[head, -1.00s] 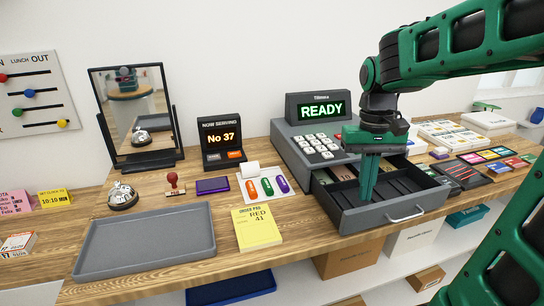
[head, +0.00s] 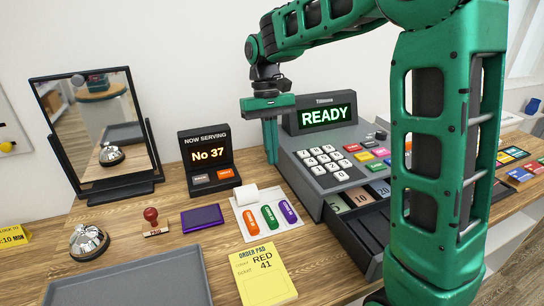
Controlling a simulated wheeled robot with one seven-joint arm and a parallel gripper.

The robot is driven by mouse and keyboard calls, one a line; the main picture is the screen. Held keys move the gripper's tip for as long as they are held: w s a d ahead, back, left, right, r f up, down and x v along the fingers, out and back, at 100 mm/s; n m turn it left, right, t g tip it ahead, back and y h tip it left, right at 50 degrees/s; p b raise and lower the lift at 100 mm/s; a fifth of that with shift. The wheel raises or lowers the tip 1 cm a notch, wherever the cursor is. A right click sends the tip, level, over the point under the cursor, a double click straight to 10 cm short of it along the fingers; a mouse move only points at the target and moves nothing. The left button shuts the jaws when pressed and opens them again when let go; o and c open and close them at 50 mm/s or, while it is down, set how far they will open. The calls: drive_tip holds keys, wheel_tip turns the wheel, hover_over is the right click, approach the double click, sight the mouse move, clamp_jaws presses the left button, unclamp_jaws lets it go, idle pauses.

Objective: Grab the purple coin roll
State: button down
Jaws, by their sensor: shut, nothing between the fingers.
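The purple coin roll (head: 288,211) lies on a white tray or card (head: 266,201) on the wooden counter, in front of the register's left side. It is the rightmost of three coloured rolls, beside the green roll (head: 270,217) and the orange roll (head: 251,223). My gripper (head: 271,160) points down with its fingers together, holding nothing. It is behind and above the rolls, apart from them, just left of the register and right of the number display.
The cash register (head: 325,160) stands at the right with its drawer (head: 360,232) open, partly hidden by my arm. A NOW SERVING display (head: 208,158) stands behind. A yellow order pad (head: 263,275), grey tray (head: 135,285), purple pad (head: 202,217) and stamp (head: 153,222) lie around.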

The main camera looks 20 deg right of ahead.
sight(280, 197)
drive_tip(key=x, duration=0.8)
drive_tip(key=shift+d, duration=0.1)
drive_tip(key=s, duration=0.3)
drive_tip(key=shift+s+r, duration=0.1)
drive_tip(key=shift+s, duration=0.45)
